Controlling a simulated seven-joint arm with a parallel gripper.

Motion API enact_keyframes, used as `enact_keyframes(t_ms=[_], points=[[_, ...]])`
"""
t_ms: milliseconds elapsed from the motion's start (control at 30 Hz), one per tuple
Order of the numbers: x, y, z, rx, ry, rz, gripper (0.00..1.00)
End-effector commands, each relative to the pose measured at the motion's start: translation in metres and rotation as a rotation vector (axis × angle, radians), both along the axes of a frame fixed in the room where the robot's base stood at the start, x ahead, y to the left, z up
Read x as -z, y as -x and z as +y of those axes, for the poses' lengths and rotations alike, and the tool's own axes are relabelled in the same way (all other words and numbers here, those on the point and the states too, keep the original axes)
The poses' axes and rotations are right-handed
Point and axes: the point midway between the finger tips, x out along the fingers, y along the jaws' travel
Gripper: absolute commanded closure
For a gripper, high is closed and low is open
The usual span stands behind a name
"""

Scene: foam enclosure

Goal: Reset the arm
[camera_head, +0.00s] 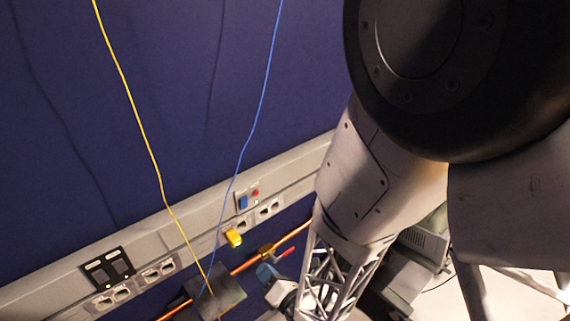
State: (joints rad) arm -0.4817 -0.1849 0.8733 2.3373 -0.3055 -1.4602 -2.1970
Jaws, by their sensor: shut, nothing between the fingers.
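My own arm (365,190) fills the right side of the head view. Its large dark round joint is near the camera, and a pale link and an open lattice section (335,270) reach down to the bottom edge. I cannot make out my gripper or its fingertips. No object is seen held by the arm.
A grey rail with sockets (160,272) and a switch panel (108,272) runs along the blue wall (90,130). A yellow plug (233,238) sits there. Yellow (140,124) and blue (262,95) cables hang to a dark box (215,291) by a copper pipe (290,236).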

Motion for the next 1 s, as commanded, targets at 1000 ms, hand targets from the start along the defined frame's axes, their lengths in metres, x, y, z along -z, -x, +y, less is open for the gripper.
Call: enact_keyframes(t_ms=[1000], points=[[-0.083,-0.079,-0.100,0.511,-0.326,0.790,1.00]])
